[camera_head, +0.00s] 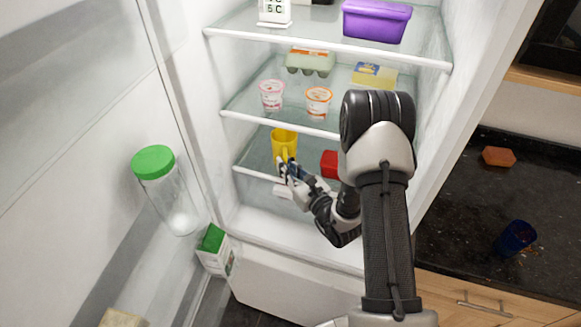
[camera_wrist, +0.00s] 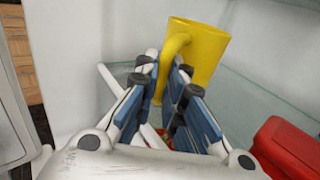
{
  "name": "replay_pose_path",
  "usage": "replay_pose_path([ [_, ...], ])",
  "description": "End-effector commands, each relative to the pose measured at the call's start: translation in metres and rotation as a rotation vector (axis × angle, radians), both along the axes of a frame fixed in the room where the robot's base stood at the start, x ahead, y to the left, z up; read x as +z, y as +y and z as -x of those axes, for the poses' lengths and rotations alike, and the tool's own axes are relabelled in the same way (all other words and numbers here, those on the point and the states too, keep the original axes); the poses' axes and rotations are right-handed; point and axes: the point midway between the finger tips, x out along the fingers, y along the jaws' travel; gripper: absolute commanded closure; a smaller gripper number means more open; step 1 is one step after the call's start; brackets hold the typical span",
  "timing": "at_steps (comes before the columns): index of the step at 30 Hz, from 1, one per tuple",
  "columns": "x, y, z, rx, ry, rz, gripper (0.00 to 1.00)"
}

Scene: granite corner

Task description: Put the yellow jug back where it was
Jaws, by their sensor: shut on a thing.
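The yellow jug (camera_head: 284,141) is upright at the lower glass shelf (camera_head: 258,158) of the open fridge. It also shows in the wrist view (camera_wrist: 205,48), with its handle towards me. My gripper (camera_head: 286,170) is in front of the jug, at the shelf's front edge. In the wrist view my gripper (camera_wrist: 165,78) is shut on the jug's handle, between the blue finger pads. I cannot tell whether the jug's base touches the shelf; the fingers hide part of it.
A red box (camera_head: 329,164) stands right of the jug on the same shelf. Two yogurt cups (camera_head: 318,101), an egg carton (camera_head: 310,62) and a butter pack (camera_head: 374,75) are on the shelf above. A purple container (camera_head: 376,20) is higher. A green-lidded jar (camera_head: 168,190) is at the door.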

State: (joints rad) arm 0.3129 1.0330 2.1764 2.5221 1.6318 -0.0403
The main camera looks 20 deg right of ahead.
Motion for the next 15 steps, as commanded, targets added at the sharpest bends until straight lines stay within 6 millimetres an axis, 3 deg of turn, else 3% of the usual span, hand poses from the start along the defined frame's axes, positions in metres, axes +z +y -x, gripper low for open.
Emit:
replay_pose_path([
  [14,-0.0073,0.0029,0.0005,-0.001,-0.002,0.0,1.0],
  [15,-0.0066,0.0029,0.0008,-0.001,-0.001,0.0,0.88],
])
